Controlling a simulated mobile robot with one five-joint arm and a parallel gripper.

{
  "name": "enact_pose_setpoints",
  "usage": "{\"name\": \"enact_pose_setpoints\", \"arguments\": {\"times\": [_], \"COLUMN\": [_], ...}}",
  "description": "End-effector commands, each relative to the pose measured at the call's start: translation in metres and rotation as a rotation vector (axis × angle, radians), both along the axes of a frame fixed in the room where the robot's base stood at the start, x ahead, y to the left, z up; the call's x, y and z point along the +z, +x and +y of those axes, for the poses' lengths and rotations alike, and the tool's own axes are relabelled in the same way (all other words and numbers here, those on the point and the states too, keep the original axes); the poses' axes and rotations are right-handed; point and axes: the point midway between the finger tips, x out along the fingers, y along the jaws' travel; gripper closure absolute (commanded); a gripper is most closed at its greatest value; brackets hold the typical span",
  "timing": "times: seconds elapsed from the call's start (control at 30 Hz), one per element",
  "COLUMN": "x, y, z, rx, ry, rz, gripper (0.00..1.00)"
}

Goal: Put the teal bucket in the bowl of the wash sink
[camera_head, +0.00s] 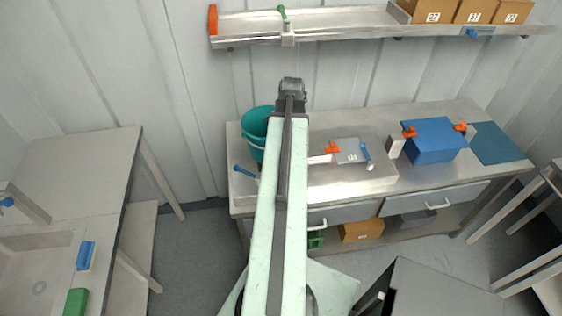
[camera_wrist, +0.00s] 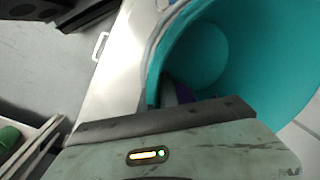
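The teal bucket (camera_head: 256,125) stands on the back bench, just left of my raised arm, which covers part of it. In the wrist view the open bucket (camera_wrist: 235,60) fills the upper right, with its mouth and inner wall showing. My gripper (camera_wrist: 178,93) is at the bucket's near rim; a dark and purple piece shows there against the teal, but its fingers are mostly hidden. I cannot tell whether they hold the rim. In the head view my gripper is hidden behind the arm. The wash sink's bowl (camera_head: 22,278), with a drain, is sunk into the left bench.
A blue sponge-like block (camera_head: 86,255) and a green block (camera_head: 76,302) lie on the sink's right edge. A blue box (camera_head: 432,140) and a grey labelled item (camera_head: 350,151) stand on the back bench. A shelf (camera_head: 340,22) runs above. Floor (camera_head: 190,260) between benches is clear.

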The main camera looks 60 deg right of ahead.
Motion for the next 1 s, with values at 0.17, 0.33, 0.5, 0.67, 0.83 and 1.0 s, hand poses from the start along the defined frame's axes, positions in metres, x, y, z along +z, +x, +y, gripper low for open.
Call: {"name": "enact_pose_setpoints", "arguments": {"times": [0.17, 0.33, 0.5, 0.67, 0.83, 1.0], "x": [-0.032, -0.039, -0.068, -0.066, -0.067, -0.068], "y": [0.000, -0.001, -0.001, -0.001, -0.001, -0.002], "z": [0.000, 0.000, 0.000, -0.001, -0.001, -0.001], "rx": [-0.001, -0.001, -0.002, -0.002, -0.002, -0.003], "ry": [0.000, 0.000, 0.000, 0.000, 0.000, 0.000], "rz": [0.000, 0.000, 0.000, 0.000, 0.000, 0.000], "gripper": [1.00, 1.00, 1.00, 1.00, 1.00, 0.73]}}
